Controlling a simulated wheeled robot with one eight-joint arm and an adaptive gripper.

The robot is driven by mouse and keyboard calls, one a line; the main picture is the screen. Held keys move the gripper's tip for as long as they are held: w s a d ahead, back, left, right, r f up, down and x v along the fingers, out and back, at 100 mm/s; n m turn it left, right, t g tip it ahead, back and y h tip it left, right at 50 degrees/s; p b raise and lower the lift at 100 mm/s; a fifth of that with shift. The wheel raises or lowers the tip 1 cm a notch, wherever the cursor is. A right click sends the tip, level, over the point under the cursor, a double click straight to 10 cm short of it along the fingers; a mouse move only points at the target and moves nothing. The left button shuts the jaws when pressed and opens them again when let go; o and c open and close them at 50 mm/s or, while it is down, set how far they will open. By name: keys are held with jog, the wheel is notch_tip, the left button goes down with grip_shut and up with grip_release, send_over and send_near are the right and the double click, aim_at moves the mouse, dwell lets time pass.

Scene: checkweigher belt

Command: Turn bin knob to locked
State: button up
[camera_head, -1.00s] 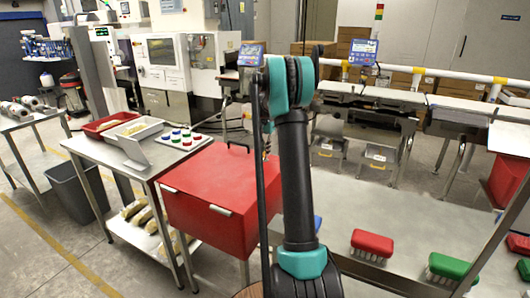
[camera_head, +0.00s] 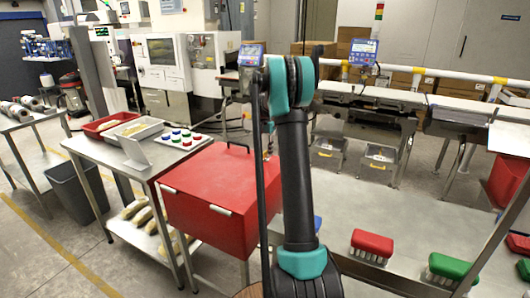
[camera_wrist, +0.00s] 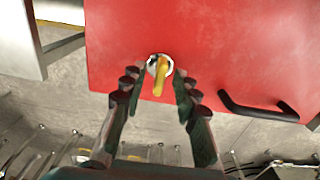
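The red bin (camera_head: 225,195) stands in the middle of the head view, beside the steel table, and its red face (camera_wrist: 200,45) fills the upper wrist view. The bin knob (camera_wrist: 161,73) is a yellow lever on a round silver base near the face's edge; the lever points down in the wrist picture. My gripper (camera_wrist: 157,82) is open, with one finger on each side of the knob and gaps visible between them. I cannot tell how near the fingertips are to the face. In the head view my arm hides most of the gripper and the knob.
A black handle (camera_wrist: 258,107) is on the bin face right of the knob. A steel table (camera_head: 120,160) with trays and coloured buttons stands left. A red brush (camera_head: 372,243) and a green brush (camera_head: 447,267) lie on the surface at right.

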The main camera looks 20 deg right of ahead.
notch_tip(320, 180, up, 12)
dwell(0.5)
dwell(0.3)
